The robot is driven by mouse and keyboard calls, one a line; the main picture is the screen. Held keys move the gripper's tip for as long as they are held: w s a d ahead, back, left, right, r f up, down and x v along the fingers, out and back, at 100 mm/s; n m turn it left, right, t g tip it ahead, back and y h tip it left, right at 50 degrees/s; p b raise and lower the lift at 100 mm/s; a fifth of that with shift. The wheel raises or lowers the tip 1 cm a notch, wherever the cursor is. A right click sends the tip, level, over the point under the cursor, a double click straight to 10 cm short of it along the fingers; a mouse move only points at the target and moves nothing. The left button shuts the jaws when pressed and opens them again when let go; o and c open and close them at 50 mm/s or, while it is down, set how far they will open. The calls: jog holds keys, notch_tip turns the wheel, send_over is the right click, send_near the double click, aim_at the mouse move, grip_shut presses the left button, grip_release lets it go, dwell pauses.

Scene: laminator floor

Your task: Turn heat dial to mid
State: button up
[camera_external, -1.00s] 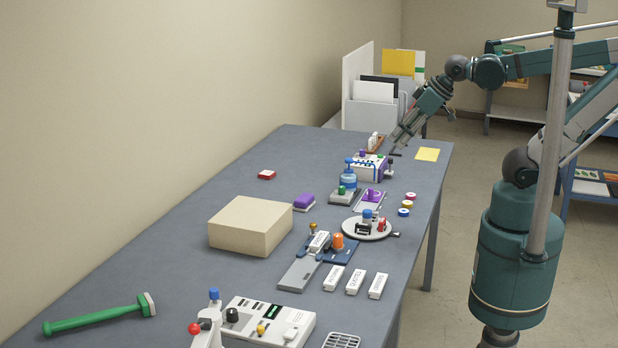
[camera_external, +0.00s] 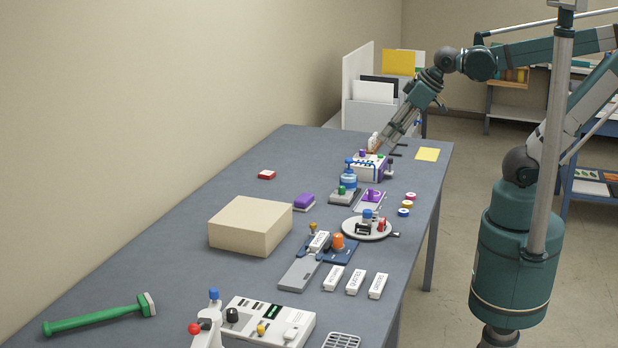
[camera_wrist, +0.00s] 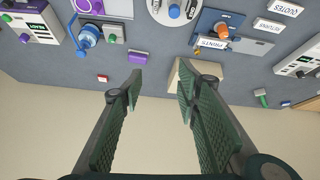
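No dial can be read as the heat dial in these views. A white machine (camera_external: 368,166) with a purple knob (camera_external: 363,154) and a small green knob stands at the far end of the table; it also shows at the upper left of the wrist view (camera_wrist: 40,22). A second white control box (camera_external: 268,322) with a black knob (camera_external: 232,315) and a yellow knob stands at the near end. My gripper (camera_external: 388,150) is over the far end, close to the far machine; contact cannot be told. In the wrist view my gripper (camera_wrist: 160,88) is open, with nothing between its fingers.
A beige box (camera_external: 249,226) and a green hammer (camera_external: 98,314) lie nearer. White label blocks (camera_external: 355,282) lie right. The left far surface is mostly clear.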

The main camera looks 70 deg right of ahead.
jog(key=w+a+r+n+g+y+p, duration=0.1)
jog(key=w+a+r+n+g+p, duration=0.1)
jog(key=w+a+n, duration=0.8)
jog(key=w+a+r+n+g+p, duration=0.1)
jog(key=w+a+n+g, duration=0.15)
jog(key=w+a, duration=1.4)
jog(key=a+f+n+g+p, duration=0.1)
jog(key=a+f+n, duration=0.25)
jog(key=a, duration=0.75)
jog(key=a+f+n, duration=0.3)
jog(key=a+f, duration=0.1)
jog(key=a, duration=0.7)
jog(key=s+a+f+n, duration=0.1)
jog(key=a+f+n, duration=0.1)
jog(key=a+f, duration=0.2)
jog(key=s+a+f+n+p, duration=0.1)
jog(key=a+f, duration=0.3)
jog(key=a, duration=0.5)
jog(key=s+a+f+n+g+h, duration=0.1)
jog(key=a+f+n, duration=0.2)
jog(key=a, duration=0.3)
jog(key=shift+s+a+f+p, duration=0.15)
jog(key=shift+f+p, duration=0.25)
jog(key=shift+f, duration=0.3)
jog(key=shift+s+a+f+n, duration=0.15)
jog(key=shift+a+f+n, duration=0.15)
jog(key=shift+a+f, duration=0.15)
